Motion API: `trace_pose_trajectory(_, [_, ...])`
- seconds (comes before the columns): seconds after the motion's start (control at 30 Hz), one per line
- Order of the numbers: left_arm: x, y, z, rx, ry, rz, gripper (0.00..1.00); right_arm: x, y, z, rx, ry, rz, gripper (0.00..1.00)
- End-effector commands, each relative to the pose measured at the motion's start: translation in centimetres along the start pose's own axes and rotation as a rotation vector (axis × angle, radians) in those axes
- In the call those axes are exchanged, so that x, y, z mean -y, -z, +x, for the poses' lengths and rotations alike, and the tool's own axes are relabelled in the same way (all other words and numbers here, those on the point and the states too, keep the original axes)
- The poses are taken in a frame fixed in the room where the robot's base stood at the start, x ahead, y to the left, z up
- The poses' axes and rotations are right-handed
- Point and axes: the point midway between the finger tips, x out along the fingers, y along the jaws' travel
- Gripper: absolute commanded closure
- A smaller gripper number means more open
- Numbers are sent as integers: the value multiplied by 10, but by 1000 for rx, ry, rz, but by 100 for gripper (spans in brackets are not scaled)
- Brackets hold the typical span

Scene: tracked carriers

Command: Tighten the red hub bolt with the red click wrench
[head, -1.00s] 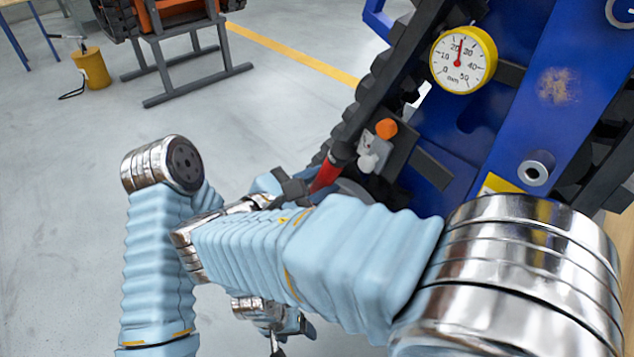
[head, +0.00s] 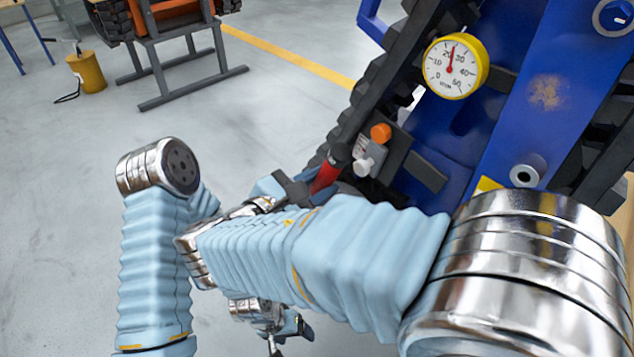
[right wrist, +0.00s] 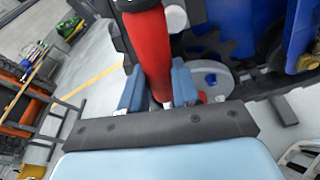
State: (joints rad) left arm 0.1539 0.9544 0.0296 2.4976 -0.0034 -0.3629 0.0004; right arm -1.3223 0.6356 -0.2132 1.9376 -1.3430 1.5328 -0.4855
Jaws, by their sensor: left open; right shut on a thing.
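The red click wrench (head: 326,176) shows in the head view as a short red handle with a dark upper end, beside the blue tracked carrier (head: 545,95). My right gripper (head: 297,188) is shut on it, mostly behind my own arm. In the right wrist view, the red handle (right wrist: 151,50) stands between the two blue fingers of the right gripper (right wrist: 157,88). My left gripper (head: 284,336) is open and empty, low in the head view and partly hidden. I cannot make out the red hub bolt; the wrench's working end is also unclear.
A yellow-rimmed dial gauge (head: 455,67) sits on the carrier. An orange knob (head: 381,132) and grey fitting are close to the wrench. Behind are a yellow can (head: 88,71) and a grey stand (head: 190,75).

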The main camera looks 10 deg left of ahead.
Motion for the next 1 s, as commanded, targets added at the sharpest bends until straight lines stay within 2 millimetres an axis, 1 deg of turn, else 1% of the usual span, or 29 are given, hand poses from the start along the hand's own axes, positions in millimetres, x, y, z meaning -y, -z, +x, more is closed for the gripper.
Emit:
trace_pose_trajectory(0.37, [0, 0, 0, 0, 0, 0, 27, 0, 0, 0, 1, -1, 1, 100])
trace_pose_trajectory(0.67, [-1, 0, -3, 0, 0, 0, 27, 0, -3, 5, 1, -6, 0, 100])
trace_pose_trajectory(1.0, [-1, 0, -2, 0, 0, 0, 27, 0, -3, 5, 1, -7, 0, 100])
